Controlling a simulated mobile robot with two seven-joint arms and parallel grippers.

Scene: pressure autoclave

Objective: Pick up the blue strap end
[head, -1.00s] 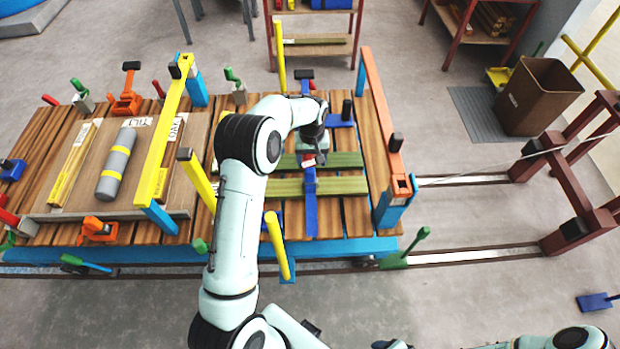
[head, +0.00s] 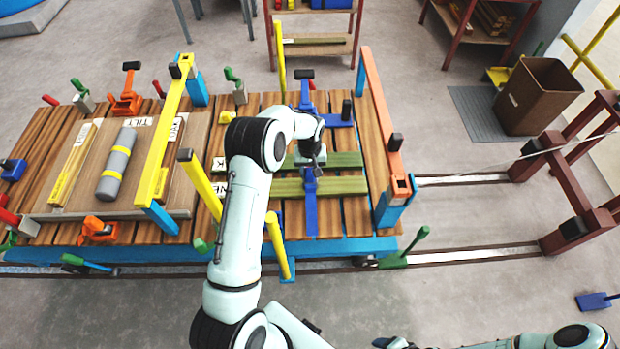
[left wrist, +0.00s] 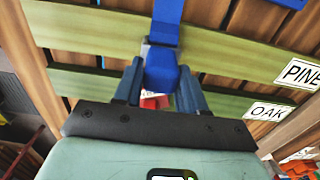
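The blue strap (head: 311,215) lies across the green planks (head: 340,185) on the right part of the slatted bench. Its blue end (left wrist: 162,72) is a thick block that shows in the left wrist view. My left gripper (head: 312,163) is low over the planks at the strap's upper end. In the left wrist view my left gripper's fingers (left wrist: 161,82) stand on either side of the blue strap end, very close to it. They look open around it, with a thin gap at the left finger. My right gripper is not clearly visible; part of my right arm shows at the lower right.
A yellow post (head: 279,245) and an orange bar (head: 382,120) flank the planks. A yellow bar (head: 165,130) stands left of my arm. A brown bin (head: 535,98) stands on the floor.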

